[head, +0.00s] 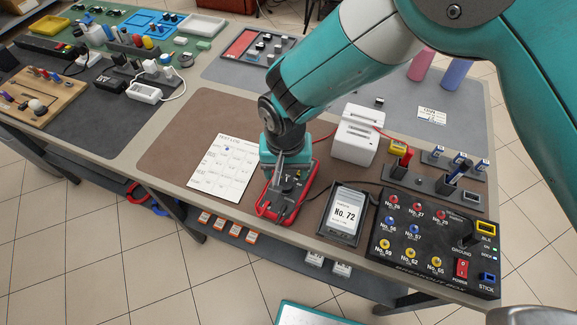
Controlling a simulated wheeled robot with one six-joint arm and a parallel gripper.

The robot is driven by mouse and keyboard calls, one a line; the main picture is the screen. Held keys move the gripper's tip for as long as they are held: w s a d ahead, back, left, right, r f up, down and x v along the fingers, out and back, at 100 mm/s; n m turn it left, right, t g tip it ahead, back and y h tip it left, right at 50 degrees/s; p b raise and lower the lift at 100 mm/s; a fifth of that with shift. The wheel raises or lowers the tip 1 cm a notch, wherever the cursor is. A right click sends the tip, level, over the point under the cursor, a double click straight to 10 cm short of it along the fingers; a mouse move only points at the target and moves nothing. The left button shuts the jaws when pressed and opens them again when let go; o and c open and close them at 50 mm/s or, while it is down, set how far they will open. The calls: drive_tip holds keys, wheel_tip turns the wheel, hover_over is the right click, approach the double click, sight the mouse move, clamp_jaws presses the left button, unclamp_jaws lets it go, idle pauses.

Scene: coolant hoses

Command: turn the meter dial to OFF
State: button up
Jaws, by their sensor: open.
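The meter (306,185) is a dark handheld unit with a red rim, lying on the brown mat (190,120) near the table's front edge. My gripper (279,183) points down over the meter and covers its left and far part. The jaws are open, with nothing seen held between them. The dial is mostly hidden by the gripper or too small to make out, so its setting cannot be read. I cannot tell whether the fingers touch it.
A printed sheet (225,165) lies left of the meter, and a display reading No. 72 (346,214) stands right. A white box (358,135) is behind. A black panel with numbered sockets (420,262) and a probe holder (440,185) fill the right. Red and black leads run nearby.

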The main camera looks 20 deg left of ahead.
sight(286, 183)
drive_tip(key=shift+f+p, duration=0.4)
drive_tip(key=shift+f, duration=2.35)
drive_tip(key=c, duration=0.9)
